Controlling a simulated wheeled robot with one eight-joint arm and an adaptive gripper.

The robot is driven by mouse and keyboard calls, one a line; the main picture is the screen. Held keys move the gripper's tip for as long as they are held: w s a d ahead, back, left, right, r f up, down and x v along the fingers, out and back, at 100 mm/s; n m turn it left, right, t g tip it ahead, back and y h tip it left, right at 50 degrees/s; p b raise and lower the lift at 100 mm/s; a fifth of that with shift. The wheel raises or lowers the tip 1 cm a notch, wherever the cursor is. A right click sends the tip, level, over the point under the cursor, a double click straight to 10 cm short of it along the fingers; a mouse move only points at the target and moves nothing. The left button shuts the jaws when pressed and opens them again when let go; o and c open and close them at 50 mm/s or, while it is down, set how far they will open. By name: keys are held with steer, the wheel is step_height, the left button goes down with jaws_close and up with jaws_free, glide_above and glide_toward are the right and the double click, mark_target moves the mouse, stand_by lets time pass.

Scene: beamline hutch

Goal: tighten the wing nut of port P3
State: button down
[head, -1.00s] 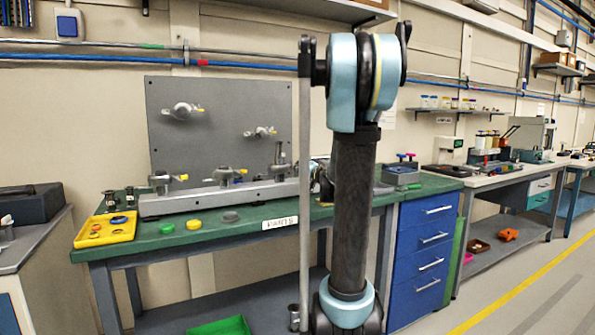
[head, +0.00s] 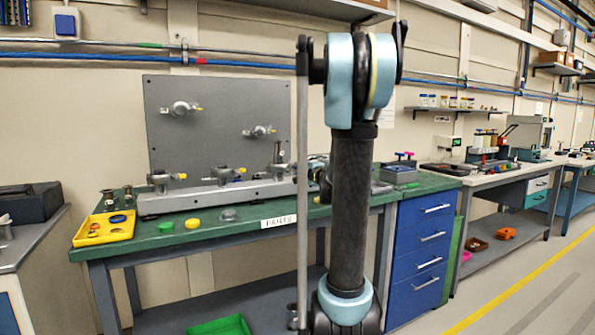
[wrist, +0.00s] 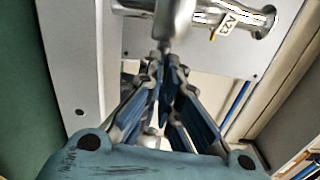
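My gripper (wrist: 165,62) shows in the wrist view, its blue-padded fingers converging close together just below the narrow end of a grey metal fitting (wrist: 173,22). Whether the fingertips touch or clasp that end is unclear. A metal pipe fitting with a white tag (wrist: 232,20) lies to the upper right. In the head view, several metal ports with yellow tags stand on the bench rail (head: 205,198) and on the grey back panel (head: 215,95). No P3 label or wing nut is readable. My arm hides the rail's right end and my gripper in the head view.
A blue drawer cabinet (head: 425,240) stands to the right. The floor at the far right is clear.

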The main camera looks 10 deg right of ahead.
steer(key=m, duration=0.6)
steer(key=shift+f, duration=0.35)
steer(key=shift+s+a, duration=0.1)
steer(key=c, duration=2.1)
jaws_free()
steer(key=v, duration=1.1)
steer(key=shift+s, duration=0.3)
